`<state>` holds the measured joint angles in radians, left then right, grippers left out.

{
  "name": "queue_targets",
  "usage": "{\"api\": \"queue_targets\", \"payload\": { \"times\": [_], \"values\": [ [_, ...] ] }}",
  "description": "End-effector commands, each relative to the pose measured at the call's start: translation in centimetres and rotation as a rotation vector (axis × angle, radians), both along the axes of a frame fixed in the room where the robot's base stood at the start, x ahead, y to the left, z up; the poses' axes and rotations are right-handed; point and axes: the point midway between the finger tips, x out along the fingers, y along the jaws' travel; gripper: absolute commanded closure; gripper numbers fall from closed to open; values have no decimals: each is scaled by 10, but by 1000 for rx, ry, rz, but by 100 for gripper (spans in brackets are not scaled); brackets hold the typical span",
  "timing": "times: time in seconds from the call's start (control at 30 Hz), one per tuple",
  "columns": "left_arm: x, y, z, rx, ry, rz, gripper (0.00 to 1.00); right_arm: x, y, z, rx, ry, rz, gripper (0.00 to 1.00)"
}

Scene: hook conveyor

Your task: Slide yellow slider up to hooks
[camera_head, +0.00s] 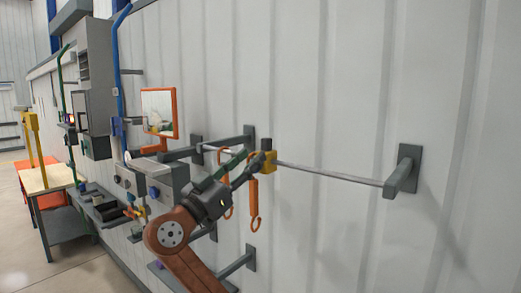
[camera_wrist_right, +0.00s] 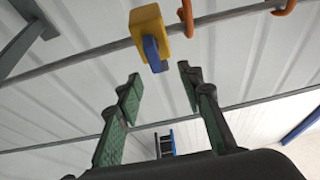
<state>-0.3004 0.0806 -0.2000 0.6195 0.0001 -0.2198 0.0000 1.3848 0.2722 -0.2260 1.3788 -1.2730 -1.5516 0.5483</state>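The yellow slider (camera_head: 269,161) sits on a thin metal rail (camera_head: 330,173). In the right wrist view the slider (camera_wrist_right: 147,20) has a blue tab (camera_wrist_right: 152,53) pointing toward my gripper. Orange hooks hang on the rail just left of the slider in the head view, one of them (camera_head: 254,207) close beside it. In the wrist view hooks (camera_wrist_right: 186,14) show to its right. My right gripper (camera_wrist_right: 159,82) is open and empty, with the blue tab ahead of the gap between its fingers. In the head view this gripper (camera_head: 252,156) is close to the slider; contact is unclear. My left gripper is out of view.
A grey wall bracket (camera_head: 404,174) holds the rail's right end, and another bracket (camera_head: 235,143) is at its left. The rail between slider and right bracket is bare. An orange-framed mirror or screen (camera_head: 159,112) and grey boxes stand left. A lower bracket (camera_head: 238,262) juts out below.

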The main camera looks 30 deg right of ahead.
Motion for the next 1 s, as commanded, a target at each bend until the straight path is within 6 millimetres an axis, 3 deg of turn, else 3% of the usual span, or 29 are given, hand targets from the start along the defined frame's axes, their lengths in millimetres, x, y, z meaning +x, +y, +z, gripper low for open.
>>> {"api": "queue_targets", "payload": {
  "times": [0.1,0.3,0.8,0.9,1.0],
  "values": [
    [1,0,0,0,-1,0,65,-6,18,-8,0,1,3,65],
    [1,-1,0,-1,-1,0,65,-13,33,-15,0,1,1,65],
    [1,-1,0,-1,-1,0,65,-14,35,-15,-1,0,0,65],
    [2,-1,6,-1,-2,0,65,-15,35,-9,-1,-1,-1,65],
    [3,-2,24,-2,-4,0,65,-16,35,10,-1,-3,0,65]
  ]
}}
